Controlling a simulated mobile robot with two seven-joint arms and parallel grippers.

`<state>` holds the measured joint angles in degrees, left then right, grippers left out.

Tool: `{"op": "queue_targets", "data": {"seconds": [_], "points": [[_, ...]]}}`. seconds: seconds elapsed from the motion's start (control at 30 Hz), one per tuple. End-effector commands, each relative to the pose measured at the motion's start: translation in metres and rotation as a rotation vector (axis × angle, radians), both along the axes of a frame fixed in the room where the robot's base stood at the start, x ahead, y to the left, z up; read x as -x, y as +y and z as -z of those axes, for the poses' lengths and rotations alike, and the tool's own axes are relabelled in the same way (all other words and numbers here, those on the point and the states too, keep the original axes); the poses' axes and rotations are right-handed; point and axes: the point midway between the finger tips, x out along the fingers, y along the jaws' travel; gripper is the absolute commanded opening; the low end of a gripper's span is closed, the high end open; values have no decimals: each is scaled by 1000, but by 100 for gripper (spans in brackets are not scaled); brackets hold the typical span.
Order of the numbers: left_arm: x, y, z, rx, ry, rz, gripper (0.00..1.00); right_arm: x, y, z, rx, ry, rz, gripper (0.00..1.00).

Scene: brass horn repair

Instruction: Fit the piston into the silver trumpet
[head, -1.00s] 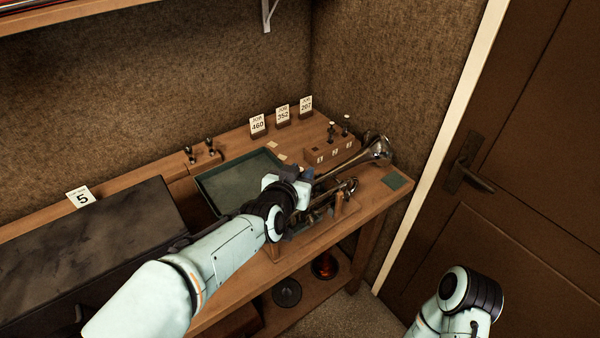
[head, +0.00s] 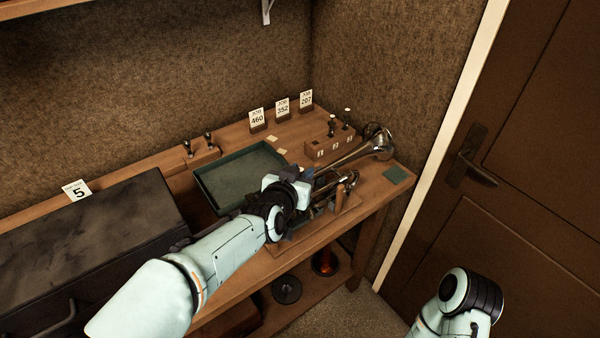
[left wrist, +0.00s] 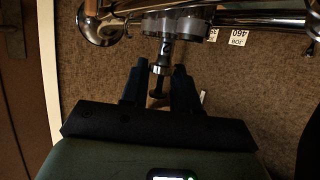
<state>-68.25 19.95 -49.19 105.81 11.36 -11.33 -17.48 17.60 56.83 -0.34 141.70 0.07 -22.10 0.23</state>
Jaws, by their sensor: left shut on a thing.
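The silver trumpet (head: 355,158) lies on the bench at the right, with its bell pointing to the back right. In the left wrist view its bell (left wrist: 97,28) and valve casings (left wrist: 175,27) show at the top. My left gripper (left wrist: 160,72) is shut on the piston (left wrist: 160,66), a short dark and metallic piece between the fingertips. The piston lines up with one casing, and its far end meets or overlaps it; I cannot tell whether it is inside. In the head view my left gripper (head: 303,180) hides the piston and part of the trumpet. My right gripper is out of view.
A wooden block with numbered places (head: 330,150) holds upright pistons behind the trumpet. A green tray (head: 205,185) lies left of my gripper. Job cards (head: 282,108) stand at the back. A dark case (head: 90,240) fills the left bench. A green pad (head: 395,174) lies far right.

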Motion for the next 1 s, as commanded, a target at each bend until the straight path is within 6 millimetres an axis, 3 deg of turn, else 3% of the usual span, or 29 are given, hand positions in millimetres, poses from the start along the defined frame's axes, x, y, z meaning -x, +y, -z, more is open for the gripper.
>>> {"op": "queue_targets", "data": {"seconds": [0.47, 1.0], "points": [[0, 0, 13, 0, 0, 0, 0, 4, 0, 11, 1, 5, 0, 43], [0, 0, -3, 1, 0, 0, 0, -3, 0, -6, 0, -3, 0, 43]]}}
